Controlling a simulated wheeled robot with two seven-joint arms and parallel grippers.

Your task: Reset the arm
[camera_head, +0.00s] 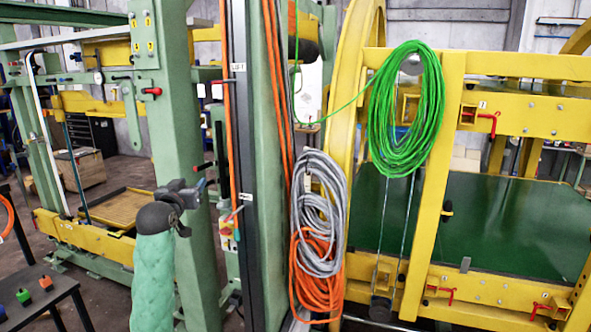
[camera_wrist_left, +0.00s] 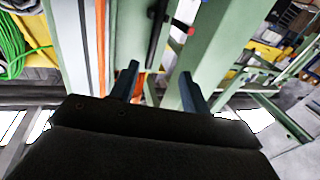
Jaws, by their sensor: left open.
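My left gripper (camera_head: 192,192) is raised in front of a green steel post (camera_head: 176,110) in the head view, with my arm in a green sleeve below it. In the left wrist view its two dark fingers (camera_wrist_left: 158,82) stand apart with nothing between them. Green frame parts and an orange cable (camera_wrist_left: 102,45) lie beyond the fingertips. A dark bar with a red tip (camera_wrist_left: 184,27) also shows there; I cannot tell whether the gripper is near it. My right gripper is not in view.
A dark table (camera_head: 40,300) with small coloured blocks stands at lower left.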

